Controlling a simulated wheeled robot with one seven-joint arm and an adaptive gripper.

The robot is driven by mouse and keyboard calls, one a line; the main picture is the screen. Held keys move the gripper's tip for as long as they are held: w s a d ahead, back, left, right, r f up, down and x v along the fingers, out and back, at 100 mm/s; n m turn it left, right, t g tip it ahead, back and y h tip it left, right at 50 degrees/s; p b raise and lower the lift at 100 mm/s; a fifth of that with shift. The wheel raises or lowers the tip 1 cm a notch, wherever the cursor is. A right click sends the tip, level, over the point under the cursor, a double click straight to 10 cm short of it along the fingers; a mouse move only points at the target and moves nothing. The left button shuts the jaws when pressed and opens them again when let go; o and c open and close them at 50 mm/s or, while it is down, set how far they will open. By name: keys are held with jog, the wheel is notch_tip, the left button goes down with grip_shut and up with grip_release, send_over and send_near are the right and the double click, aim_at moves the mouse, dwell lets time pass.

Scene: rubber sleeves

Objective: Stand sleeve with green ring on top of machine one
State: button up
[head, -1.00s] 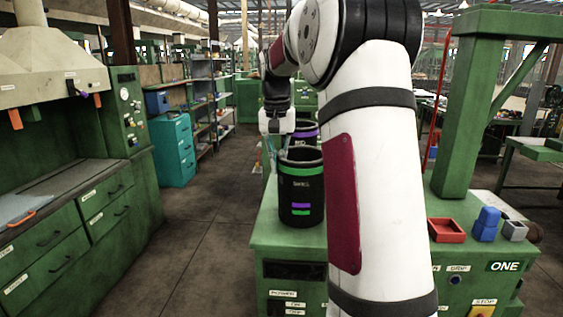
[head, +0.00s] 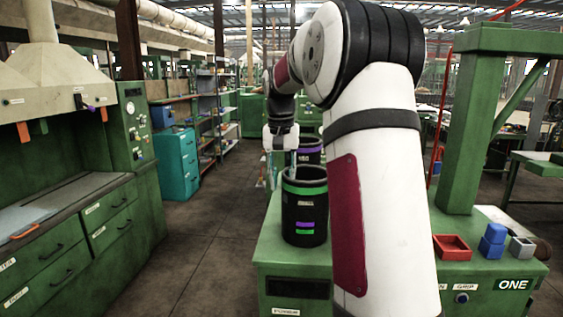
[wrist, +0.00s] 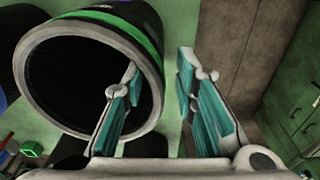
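The sleeve with the green ring (head: 304,222) is a black, open-topped cylinder with a green band near its rim. It stands upright on the left part of the green top of machine one (head: 264,240). My gripper (head: 281,176) is open at its left rim, pointing down. In the wrist view the fingers of my gripper (wrist: 160,70) are apart. One finger overlaps the sleeve's dark mouth (wrist: 70,80) and the other is outside the wall. I cannot tell whether either touches it or how deep they reach.
A second black sleeve with a purple ring (head: 308,150) stands just behind. Aisle floor (head: 195,245) at left is clear.

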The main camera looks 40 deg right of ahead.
notch_tip(320, 180, up, 11)
jog(key=b, duration=0.2)
jog(key=shift+a+r+b, duration=0.2)
jog(key=shift+a+b, duration=0.1)
jog(key=shift+a, duration=0.1)
jog(key=s+a+f+n+t, duration=0.1)
jog(key=s+a+n, duration=0.25)
jog(key=a, duration=0.65)
jog(key=s+a+f+n+t, duration=0.15)
jog(key=s+a, duration=0.25)
jog(key=a, duration=0.6)
jog(key=s+a+f+n+t, duration=0.2)
jog(key=s+a+f+n, duration=0.2)
jog(key=s+a+f, duration=0.5)
notch_tip(320, 180, down, 3)
jog(key=s, duration=0.2)
jog(key=shift+s+a+n+t+y, duration=0.3)
jog(key=shift+a+n+t+y, duration=0.05)
jog(key=shift+n+y, duration=0.05)
